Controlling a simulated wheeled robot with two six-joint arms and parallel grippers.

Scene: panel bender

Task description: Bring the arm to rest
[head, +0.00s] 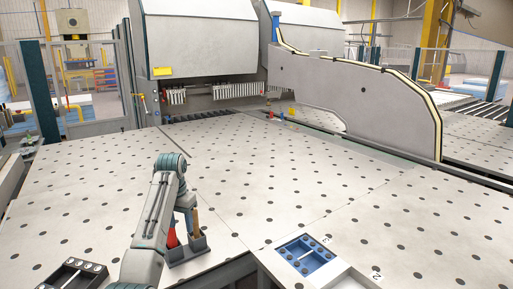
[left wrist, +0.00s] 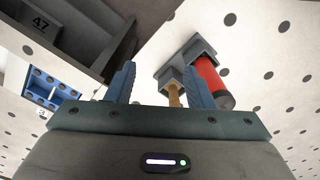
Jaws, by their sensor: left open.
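My left arm comes in from the lower left of the head view, and its left gripper (head: 187,202) is bent down over a small grey holder (head: 189,253). The gripper is open; its two blue fingers stand apart in the left wrist view (left wrist: 159,72). A red cylinder (head: 172,238) and a tan, wood-coloured handle (head: 196,220) stand in the holder. In the left wrist view the tan handle (left wrist: 174,97) shows between the fingers, and the red cylinder (left wrist: 210,80) lies beyond the right finger. I cannot tell whether any finger touches them. My right gripper is not in view.
A blue tray (head: 320,266) with round dark spots sits at the front edge, right of the holder. A dark tray (head: 72,275) is at lower left. The perforated table (head: 270,180) is mostly clear. The bending machine (head: 203,40) and a long grey guard (head: 345,90) stand behind.

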